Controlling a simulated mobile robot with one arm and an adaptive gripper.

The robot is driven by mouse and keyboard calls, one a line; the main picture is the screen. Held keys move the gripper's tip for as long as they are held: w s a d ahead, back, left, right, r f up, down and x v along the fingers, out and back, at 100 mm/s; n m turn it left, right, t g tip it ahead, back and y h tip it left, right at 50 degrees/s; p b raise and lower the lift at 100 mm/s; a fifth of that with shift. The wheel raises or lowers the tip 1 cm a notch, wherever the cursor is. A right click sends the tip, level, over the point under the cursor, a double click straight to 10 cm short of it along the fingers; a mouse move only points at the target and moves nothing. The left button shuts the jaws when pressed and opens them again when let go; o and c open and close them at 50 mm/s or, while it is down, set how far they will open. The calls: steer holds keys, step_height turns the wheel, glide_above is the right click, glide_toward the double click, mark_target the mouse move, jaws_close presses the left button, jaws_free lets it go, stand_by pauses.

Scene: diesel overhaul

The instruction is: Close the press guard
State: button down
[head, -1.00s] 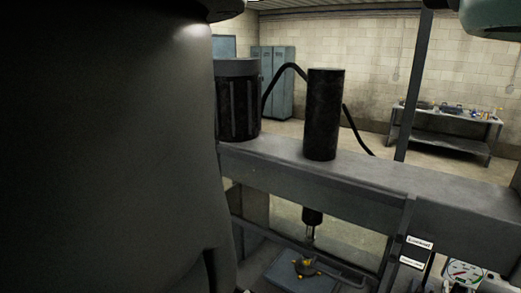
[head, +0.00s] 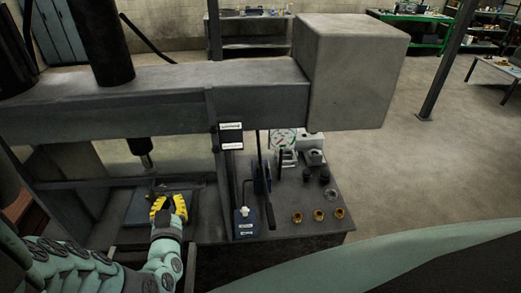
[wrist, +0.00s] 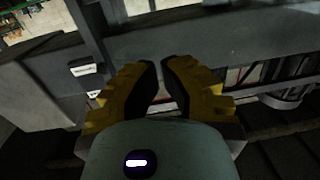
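The press has a grey crossbeam (head: 150,105) with a dark ram (head: 140,152) hanging below it. My gripper (head: 168,205) has yellow fingers and is in the press opening, just below and right of the ram in the picture. In the wrist view my gripper (wrist: 165,72) shows a clear gap between its fingers and nothing evident held. Dark thin bars (wrist: 285,75) show right of the fingers in the wrist view. They may belong to the press guard, but I cannot tell for sure, nor how far the guard stands open.
Right of the opening, a bench (head: 285,220) carries a blue pump unit (head: 245,222) with a lever, a dial gauge (head: 283,140) and several brass rings. A large grey box (head: 350,70) ends the crossbeam. Free floor (head: 440,160) lies to the right.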

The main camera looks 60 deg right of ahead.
steer(key=w+d+f+b, duration=0.2)
steer(key=d+b, duration=0.1)
steer(key=d, duration=0.2)
steer(key=w+d+f+g+b, duration=0.1)
steer(key=w+d+f+b, duration=0.1)
steer(key=d+b, duration=0.1)
steer(key=shift+w+d+f+m+h+b, duration=0.3)
steer(key=shift+d+h+b, duration=0.1)
steer(key=shift+d, duration=0.45)
stand_by(0.4)
steer(key=shift+f, duration=0.15)
step_height(320, 180, down, 31)
steer(key=b, duration=2.9)
steer(key=shift+a, duration=0.1)
